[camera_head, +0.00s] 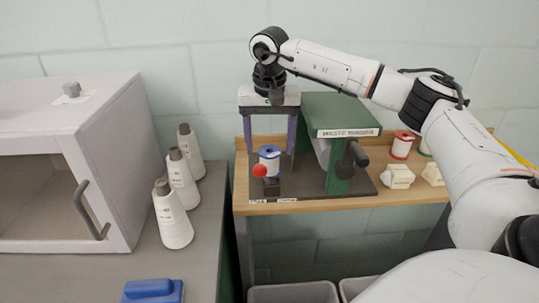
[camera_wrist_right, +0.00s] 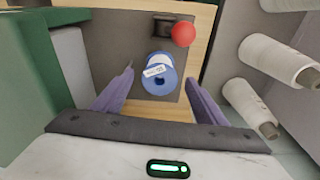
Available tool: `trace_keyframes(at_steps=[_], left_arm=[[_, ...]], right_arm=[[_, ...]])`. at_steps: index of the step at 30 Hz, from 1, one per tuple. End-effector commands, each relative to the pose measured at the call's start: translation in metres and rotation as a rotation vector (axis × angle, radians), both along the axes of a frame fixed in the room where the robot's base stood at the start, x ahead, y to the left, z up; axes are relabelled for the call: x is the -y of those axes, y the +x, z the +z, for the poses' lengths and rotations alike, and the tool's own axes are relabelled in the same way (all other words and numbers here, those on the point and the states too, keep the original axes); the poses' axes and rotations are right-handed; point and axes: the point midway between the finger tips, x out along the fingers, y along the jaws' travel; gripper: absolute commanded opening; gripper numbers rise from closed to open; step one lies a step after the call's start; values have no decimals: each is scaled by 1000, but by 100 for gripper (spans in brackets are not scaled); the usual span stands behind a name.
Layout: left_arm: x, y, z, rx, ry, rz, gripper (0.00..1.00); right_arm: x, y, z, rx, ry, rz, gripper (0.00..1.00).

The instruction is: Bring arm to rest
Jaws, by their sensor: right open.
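My right gripper (camera_head: 270,149) points straight down over the green winder machine's dark base, its two purple fingers spread apart and empty. It also shows in the right wrist view (camera_wrist_right: 160,77). A blue and white spool (camera_head: 269,167) stands upright on the base just below the fingertips, in line with the gap between them. The spool (camera_wrist_right: 159,75) shows no finger touching it. My right arm reaches in from the right, over the green winder (camera_head: 340,118). My left arm and gripper are out of view.
A red ball knob (camera_head: 260,171) on a black block is beside the spool. Red spool (camera_head: 402,145) and cream pieces (camera_head: 398,176) lie right on the wooden table (camera_head: 310,207). White yarn cones (camera_head: 172,215) and a white cabinet (camera_head: 75,150) stand left. Grey bins (camera_head: 293,293) are below.

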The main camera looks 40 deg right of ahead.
Motion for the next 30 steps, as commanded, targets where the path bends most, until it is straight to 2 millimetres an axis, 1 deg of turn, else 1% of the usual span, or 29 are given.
trace_keyframes(at_steps=[1, 6, 9, 12, 23, 26, 30], left_arm=[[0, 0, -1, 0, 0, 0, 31], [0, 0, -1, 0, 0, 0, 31], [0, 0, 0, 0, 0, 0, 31], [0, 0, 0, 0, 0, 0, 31], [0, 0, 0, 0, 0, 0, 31], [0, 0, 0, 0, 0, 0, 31], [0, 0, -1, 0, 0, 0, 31]], right_arm=[[-2, 0, 11, 3, 1, 1, 66], [-4, -3, 40, 2, 1, 1, 66], [-4, -4, 51, 0, 0, 0, 66], [-5, -5, 56, -1, 1, 0, 66], [-5, -5, 56, -2, 1, 1, 66], [-4, -5, 49, -5, -1, 0, 66], [-2, -4, 30, -5, -1, 0, 66]])
